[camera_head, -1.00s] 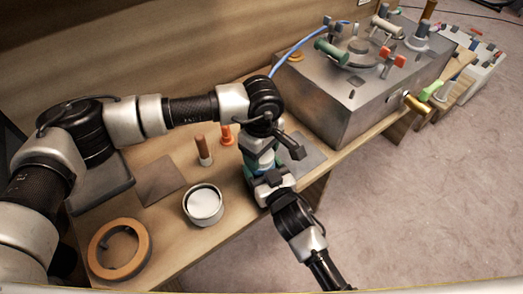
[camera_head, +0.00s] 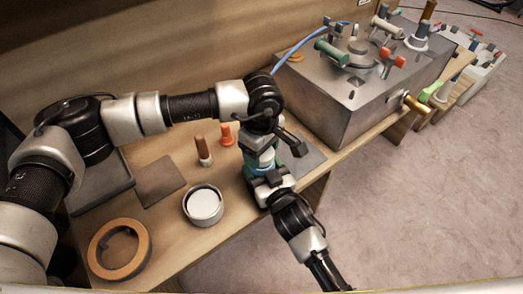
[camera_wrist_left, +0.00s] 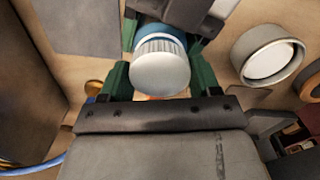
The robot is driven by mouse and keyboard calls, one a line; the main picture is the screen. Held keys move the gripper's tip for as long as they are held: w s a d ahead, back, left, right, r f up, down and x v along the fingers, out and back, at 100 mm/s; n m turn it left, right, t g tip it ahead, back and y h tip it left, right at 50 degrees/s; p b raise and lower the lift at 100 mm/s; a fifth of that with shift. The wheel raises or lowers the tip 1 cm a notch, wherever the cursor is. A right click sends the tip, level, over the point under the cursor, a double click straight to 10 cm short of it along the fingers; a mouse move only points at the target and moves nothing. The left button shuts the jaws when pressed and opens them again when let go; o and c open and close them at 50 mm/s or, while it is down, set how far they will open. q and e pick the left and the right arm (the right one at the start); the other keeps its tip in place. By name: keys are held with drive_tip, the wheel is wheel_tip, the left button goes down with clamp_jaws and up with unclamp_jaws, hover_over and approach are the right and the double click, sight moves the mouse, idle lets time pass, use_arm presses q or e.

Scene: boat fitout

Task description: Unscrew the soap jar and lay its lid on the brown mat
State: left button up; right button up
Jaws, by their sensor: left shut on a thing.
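The soap jar, with a blue body (camera_wrist_left: 160,35) and a white ribbed lid (camera_wrist_left: 160,70), is between my two grippers. My left gripper (camera_wrist_left: 160,82) is shut on the lid, with its green fingers on either side. My right gripper (camera_wrist_left: 170,30) comes from the opposite side and appears shut around the blue body. In the head view my left gripper (camera_head: 263,157) and right gripper (camera_head: 267,176) meet over the table's front edge, mostly hiding the jar. The brown mat (camera_head: 160,181) lies flat and bare on the table, left of them.
A round tin (camera_head: 203,205) and an orange-brown ring (camera_head: 118,248) stand on the table's near part. A brown-handled peg (camera_head: 203,150) and an orange peg (camera_head: 226,136) stand near my left gripper. A grey mat (camera_head: 308,158) lies to the right, before a large metal box (camera_head: 330,105).

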use_arm(q)
drive_tip(key=shift+r, duration=0.7)
drive_tip(key=shift+r, duration=2)
use_arm(e)
drive_tip(key=o, duration=1.8)
